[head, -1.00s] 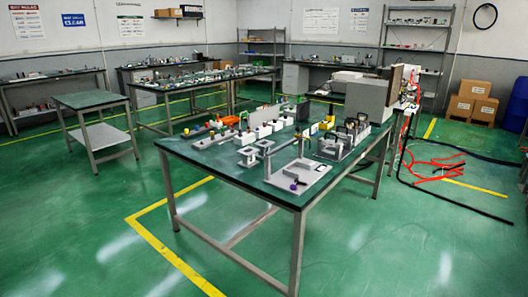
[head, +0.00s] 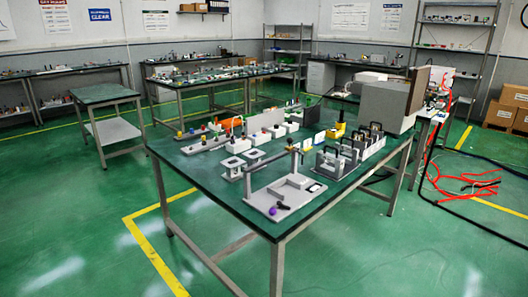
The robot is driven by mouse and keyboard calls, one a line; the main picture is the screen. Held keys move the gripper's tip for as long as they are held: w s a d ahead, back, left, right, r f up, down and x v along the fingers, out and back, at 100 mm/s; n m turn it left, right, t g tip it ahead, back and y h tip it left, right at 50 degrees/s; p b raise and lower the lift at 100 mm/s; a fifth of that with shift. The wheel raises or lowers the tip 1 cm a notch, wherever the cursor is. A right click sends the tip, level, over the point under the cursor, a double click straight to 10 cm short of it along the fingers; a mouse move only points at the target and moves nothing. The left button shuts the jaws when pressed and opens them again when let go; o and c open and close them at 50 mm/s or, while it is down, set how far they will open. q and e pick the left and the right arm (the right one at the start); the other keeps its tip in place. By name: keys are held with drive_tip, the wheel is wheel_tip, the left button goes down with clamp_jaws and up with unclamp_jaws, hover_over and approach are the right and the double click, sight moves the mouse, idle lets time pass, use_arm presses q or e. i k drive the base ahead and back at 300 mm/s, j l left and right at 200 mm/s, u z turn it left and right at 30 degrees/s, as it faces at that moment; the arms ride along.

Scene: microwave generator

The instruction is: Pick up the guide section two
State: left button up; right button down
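I cannot tell which part is guide section two; the parts are small at this distance and I can read no labels. Candidate parts stand on the green-topped worktable (head: 200,182) in the middle of the head view. A grey base plate with a post and crossbar (head: 285,200) is at the near corner. A grey rack with black handles (head: 335,163) stands to its right. Neither of my grippers is in view.
A large grey box (head: 382,105) stands at the table's back right. Red and black cables (head: 470,184) lie on the floor at the right. A smaller table (head: 105,94) stands at the left. The floor before and left of the worktable is clear.

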sight(253, 156)
drive_tip(key=i+l+u, duration=0.15)
drive_tip(key=l, duration=0.3)
drive_tip(key=i+l+u, duration=0.1)
drive_tip(key=i+l, duration=0.15)
drive_tip(key=l, duration=0.2)
drive_tip(key=i+l+u, duration=0.15)
drive_tip(key=l, duration=0.35)
drive_tip(key=i+l+u, duration=0.15)
drive_tip(key=l, duration=0.35)
drive_tip(key=i+l+u, duration=0.1)
drive_tip(key=l, duration=0.4)
drive_tip(key=i+l+u, duration=0.15)
drive_tip(key=l, duration=0.35)
drive_tip(key=i+l+u, duration=0.1)
drive_tip(key=l, duration=0.45)
